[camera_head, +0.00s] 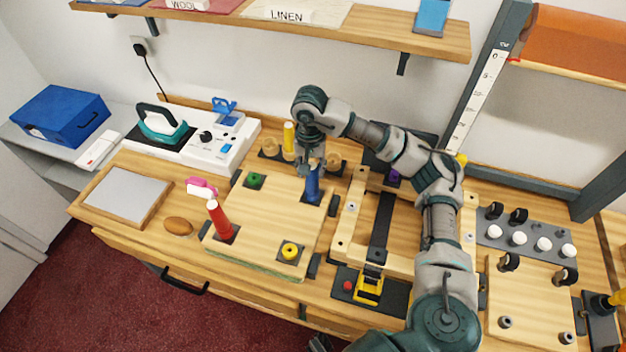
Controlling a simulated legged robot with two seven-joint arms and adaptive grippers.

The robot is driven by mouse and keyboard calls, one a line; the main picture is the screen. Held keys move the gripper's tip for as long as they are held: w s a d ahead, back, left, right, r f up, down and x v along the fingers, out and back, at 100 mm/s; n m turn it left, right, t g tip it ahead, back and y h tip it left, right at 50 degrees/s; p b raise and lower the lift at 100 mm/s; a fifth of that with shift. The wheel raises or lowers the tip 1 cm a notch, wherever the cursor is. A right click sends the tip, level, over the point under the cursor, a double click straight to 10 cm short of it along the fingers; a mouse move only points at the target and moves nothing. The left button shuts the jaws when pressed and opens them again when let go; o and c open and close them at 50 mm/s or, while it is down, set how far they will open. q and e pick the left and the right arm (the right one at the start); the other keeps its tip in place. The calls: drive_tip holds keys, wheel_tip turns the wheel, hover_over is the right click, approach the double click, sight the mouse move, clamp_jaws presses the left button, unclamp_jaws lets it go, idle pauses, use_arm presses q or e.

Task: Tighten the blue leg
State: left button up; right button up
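The blue leg (312,186) stands upright at the far right corner of a square wooden board (262,217), on a dark corner plate. My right gripper (311,166) points down at the top of the blue leg, its fingers around or just beside the leg's upper end. I cannot tell whether the fingers touch the leg, and the leg's top is hidden by them.
A red leg (220,222) stands at the board's near left corner. Green (254,180) and yellow (290,251) round pieces sit at other corners. A yellow leg (289,140) stands behind. A wooden frame (346,222) with a black strap lies close to the right.

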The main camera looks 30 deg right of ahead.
use_arm(q)
drive_tip(key=shift+a, duration=0.1)
use_arm(e)
drive_tip(key=shift+w+a+r, duration=0.1)
drive_tip(key=shift+a+r, duration=0.05)
drive_tip(key=shift+r, duration=0.1)
drive_tip(key=n, duration=0.2)
drive_tip(key=n+b, duration=0.1)
drive_tip(key=n, duration=0.1)
drive_tip(key=shift+d+f, duration=0.15)
drive_tip(key=shift+d, duration=0.2)
drive_tip(key=n, duration=0.1)
drive_tip(key=n+b, duration=0.1)
drive_tip(key=n, duration=0.1)
drive_tip(key=shift+d+n, duration=0.3)
drive_tip(key=shift+d, duration=0.1)
drive_tip(key=shift+d+n+b, duration=0.1)
drive_tip(key=shift+n+b, duration=0.4)
drive_tip(key=shift+n, duration=0.5)
drive_tip(key=n, duration=0.3)
drive_tip(key=shift+s, duration=0.25)
drive_tip(key=n+b, duration=0.2)
drive_tip(key=b, duration=0.1)
drive_tip(key=shift+f, duration=0.1)
use_arm(q)
wheel_tip(320, 180, down, 6)
drive_tip(key=s, duration=0.2)
drive_tip(key=shift+s, duration=0.2)
use_arm(e)
drive_tip(key=shift+r, duration=0.25)
